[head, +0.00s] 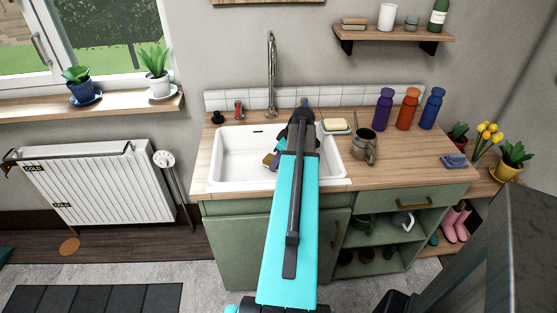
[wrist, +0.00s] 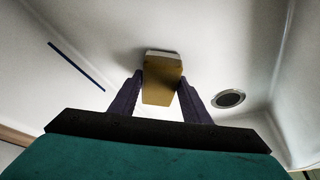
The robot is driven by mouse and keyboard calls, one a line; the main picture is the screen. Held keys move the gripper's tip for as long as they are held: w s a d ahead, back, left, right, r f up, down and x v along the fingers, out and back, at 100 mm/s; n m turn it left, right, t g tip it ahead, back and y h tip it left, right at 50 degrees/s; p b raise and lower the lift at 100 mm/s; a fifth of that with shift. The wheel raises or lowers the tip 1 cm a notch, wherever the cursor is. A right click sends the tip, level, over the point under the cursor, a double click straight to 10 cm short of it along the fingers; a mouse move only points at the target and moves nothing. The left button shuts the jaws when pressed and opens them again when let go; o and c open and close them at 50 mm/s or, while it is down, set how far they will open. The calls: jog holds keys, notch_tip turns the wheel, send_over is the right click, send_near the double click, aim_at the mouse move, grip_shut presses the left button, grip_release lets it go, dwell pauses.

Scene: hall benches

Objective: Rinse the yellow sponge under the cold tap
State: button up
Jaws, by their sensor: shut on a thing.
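The yellow sponge (head: 267,159) is inside the white sink basin (head: 228,150), mostly hidden behind my arm in the head view. In the wrist view the sponge (wrist: 162,82) has a pale layer at its far end. My gripper (wrist: 161,90) is shut on it, one dark finger on each side. The tall chrome tap (head: 271,75) stands behind the basin. A red tap handle (head: 239,107) is to its left and a blue one (head: 304,102) to its right, partly hidden by my arm. I see no water running.
The drain (wrist: 229,98) lies right of the sponge in the wrist view. A soap dish (head: 335,126) and a metal mug (head: 364,146) stand close right of the basin. Several bottles (head: 406,109) stand farther right. The counter left of the basin is mostly clear.

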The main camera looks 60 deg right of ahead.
jog(key=shift+f, duration=0.15)
dwell(0.3)
jog(key=o, duration=1)
jog(key=shift+b+v, duration=0.75)
jog(key=shift+v, duration=6.2)
